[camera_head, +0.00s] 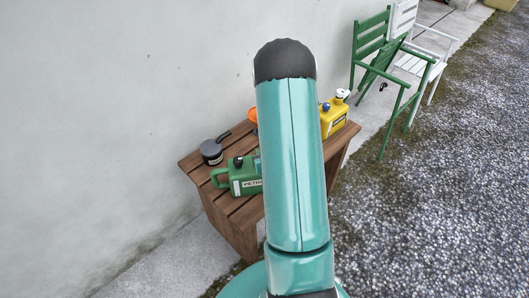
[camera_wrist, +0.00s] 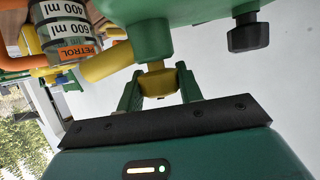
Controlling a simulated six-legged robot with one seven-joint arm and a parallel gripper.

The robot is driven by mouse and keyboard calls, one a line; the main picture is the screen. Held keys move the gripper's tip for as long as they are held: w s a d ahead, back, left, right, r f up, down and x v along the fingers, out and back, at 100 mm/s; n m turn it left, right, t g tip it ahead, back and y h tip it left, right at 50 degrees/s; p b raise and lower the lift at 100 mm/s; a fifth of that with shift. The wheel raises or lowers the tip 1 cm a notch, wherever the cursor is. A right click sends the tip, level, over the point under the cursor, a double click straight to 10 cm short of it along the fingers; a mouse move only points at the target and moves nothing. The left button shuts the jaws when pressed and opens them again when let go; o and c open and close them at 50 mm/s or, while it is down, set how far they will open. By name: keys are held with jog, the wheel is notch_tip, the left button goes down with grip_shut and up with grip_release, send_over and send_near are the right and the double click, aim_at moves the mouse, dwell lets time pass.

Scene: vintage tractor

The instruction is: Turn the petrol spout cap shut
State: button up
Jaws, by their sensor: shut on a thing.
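In the wrist view, a yellow faceted cap (camera_wrist: 160,84) sits on a short yellow stem below a green body (camera_wrist: 150,38). The two green fingers of my gripper (camera_wrist: 159,78) stand on either side of the cap and are shut on it. A yellow spout tube (camera_wrist: 107,63) lies just left of the cap. In the head view, the green petrol can (camera_head: 246,185), its label partly readable, lies on a wooden table. My own arm hides its right part, my gripper and the yellow cap there.
A dark knob (camera_wrist: 248,35) is right of the cap; a measuring vessel (camera_wrist: 66,30) is at upper left. The wall is behind; chairs (camera_head: 375,68) stand beyond. Gravel at right is clear.

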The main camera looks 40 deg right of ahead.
jog(key=shift+m+h, duration=0.5)
jog(key=o, duration=1)
jog(key=shift+g, duration=0.3)
